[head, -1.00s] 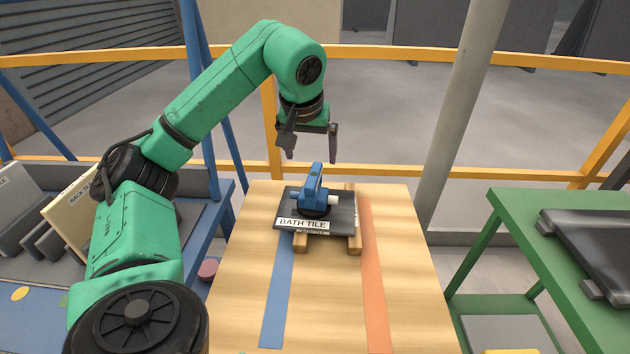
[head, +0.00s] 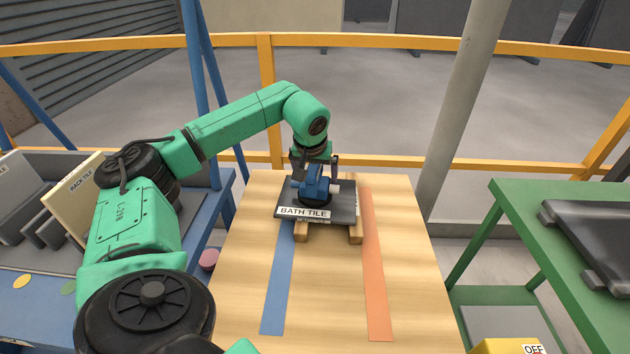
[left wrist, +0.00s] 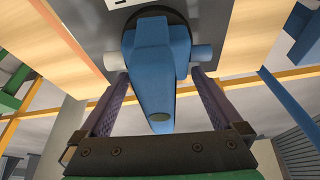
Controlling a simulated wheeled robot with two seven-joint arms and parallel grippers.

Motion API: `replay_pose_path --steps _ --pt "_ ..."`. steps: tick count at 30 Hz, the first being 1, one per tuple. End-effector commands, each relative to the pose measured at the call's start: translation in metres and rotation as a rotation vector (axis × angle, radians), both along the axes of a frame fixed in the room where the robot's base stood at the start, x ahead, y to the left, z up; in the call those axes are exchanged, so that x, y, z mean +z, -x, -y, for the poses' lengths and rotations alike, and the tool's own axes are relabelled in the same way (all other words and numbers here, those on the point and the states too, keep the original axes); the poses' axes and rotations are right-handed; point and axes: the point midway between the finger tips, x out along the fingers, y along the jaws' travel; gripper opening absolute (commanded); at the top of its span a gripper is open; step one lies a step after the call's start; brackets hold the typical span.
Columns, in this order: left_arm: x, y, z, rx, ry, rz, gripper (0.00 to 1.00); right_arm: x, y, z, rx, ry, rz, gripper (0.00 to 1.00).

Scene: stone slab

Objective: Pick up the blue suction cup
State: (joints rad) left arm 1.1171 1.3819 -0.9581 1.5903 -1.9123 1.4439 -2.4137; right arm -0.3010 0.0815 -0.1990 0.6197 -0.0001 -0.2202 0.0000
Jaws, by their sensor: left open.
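The blue suction cup (head: 316,189) stands on the dark slab labelled BATH TILE (head: 345,212), which rests on wooden blocks on the table. My left gripper (head: 316,172) is above the cup, pointing down, with its jaws open. In the left wrist view the blue cup (left wrist: 154,70) lies between the two fingers (left wrist: 158,100), with gaps at both sides. In the head view the gripper hides the upper part of the cup. My right gripper is in no view.
The wooden table (head: 235,270) has a blue strip (head: 280,280) and an orange strip (head: 374,270), with clear room in front. A blue rack at left holds a tile labelled BACK TILE (head: 75,205). A green table (head: 520,235) at right bears a dark slab (head: 600,240). A yellow railing runs behind.

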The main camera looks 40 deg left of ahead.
Motion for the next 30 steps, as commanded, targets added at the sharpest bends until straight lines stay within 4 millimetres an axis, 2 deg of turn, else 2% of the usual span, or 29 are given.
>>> replay_pose_path --steps 2,3,5,6,9,10,11,17,20,23,26,30 --pt "0.000 0.000 0.000 0.000 0.000 0.000 0.96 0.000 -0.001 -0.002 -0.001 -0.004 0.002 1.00" --pt "0.000 0.000 0.000 0.000 0.001 0.000 0.81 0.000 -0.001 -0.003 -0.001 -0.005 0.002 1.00" --pt "0.001 0.000 0.000 0.000 0.001 0.000 0.58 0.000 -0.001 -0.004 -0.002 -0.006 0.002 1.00" --pt "0.001 0.000 0.000 0.000 0.001 0.000 0.43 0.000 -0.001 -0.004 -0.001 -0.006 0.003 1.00" --pt "0.001 0.000 0.000 0.000 0.001 0.000 0.06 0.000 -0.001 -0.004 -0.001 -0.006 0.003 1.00" --pt "0.002 0.000 0.000 0.000 0.001 0.003 0.06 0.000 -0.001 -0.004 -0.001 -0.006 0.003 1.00" --pt "0.002 0.000 0.000 0.000 0.001 0.003 0.00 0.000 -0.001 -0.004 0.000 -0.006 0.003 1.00" --pt "0.003 0.000 0.000 0.000 0.001 0.003 0.00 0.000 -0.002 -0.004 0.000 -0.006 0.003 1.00" --pt "0.011 -0.001 0.000 0.000 0.001 0.004 0.00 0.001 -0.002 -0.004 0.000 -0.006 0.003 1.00" --pt "0.025 -0.001 0.001 -0.001 0.001 0.006 0.00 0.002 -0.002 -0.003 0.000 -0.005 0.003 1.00" --pt "0.048 -0.001 0.001 0.000 0.002 0.007 0.00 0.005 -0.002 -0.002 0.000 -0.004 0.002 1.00" --pt "0.087 -0.002 0.001 -0.001 0.003 0.009 0.00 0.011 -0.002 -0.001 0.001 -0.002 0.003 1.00"
